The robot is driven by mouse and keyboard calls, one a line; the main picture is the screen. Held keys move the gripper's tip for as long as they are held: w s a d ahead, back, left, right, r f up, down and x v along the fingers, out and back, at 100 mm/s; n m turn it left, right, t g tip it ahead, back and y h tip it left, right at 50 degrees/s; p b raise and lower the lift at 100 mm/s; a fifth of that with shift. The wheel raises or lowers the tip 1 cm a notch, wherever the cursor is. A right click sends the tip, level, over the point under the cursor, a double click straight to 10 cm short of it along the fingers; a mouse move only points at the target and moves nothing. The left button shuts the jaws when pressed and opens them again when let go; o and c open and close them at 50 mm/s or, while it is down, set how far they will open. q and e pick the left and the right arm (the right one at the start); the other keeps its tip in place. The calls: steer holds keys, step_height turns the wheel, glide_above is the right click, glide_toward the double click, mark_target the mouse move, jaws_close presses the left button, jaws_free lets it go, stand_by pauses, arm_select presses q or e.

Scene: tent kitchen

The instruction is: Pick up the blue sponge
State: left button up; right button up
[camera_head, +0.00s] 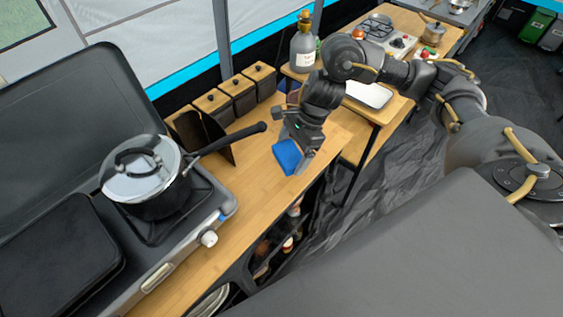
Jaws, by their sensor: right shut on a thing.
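The blue sponge (287,156) is near the right end of the wooden counter, close to its front edge. My right gripper (297,150) reaches down from above and is shut on the sponge. The gripper hides part of the sponge's right side. I cannot tell whether the sponge still touches the counter. My left gripper is not in view.
A pot with a glass lid (144,170) sits on the stove (208,238) at the left, its long handle pointing toward the sponge. Wooden-lidded canisters (236,92) line the counter's back. A bottle (303,46) and white tray (368,94) stand beyond my right arm.

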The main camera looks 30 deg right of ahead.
steer(key=s+d+r+b, duration=0.2)
steer(key=s+d+r, duration=0.4)
steer(key=d, duration=0.3)
steer(key=shift+s+r, duration=0.3)
steer(key=shift+s, duration=0.2)
steer(key=n+g+h, duration=0.1)
steer(key=n+g, duration=0.2)
steer(key=n, duration=0.5)
glide_toward(282, 157)
steer(key=a+f, duration=0.1)
steer(key=s+a+f, duration=0.1)
steer(key=f, duration=0.1)
steer(key=s+f, duration=0.1)
steer(key=shift+s+a+f, duration=0.2)
steer(key=shift+a+f, duration=0.2)
steer(key=shift+w+a+r, duration=0.15)
steer(key=shift+a+r, duration=0.05)
steer(key=shift+r, duration=0.1)
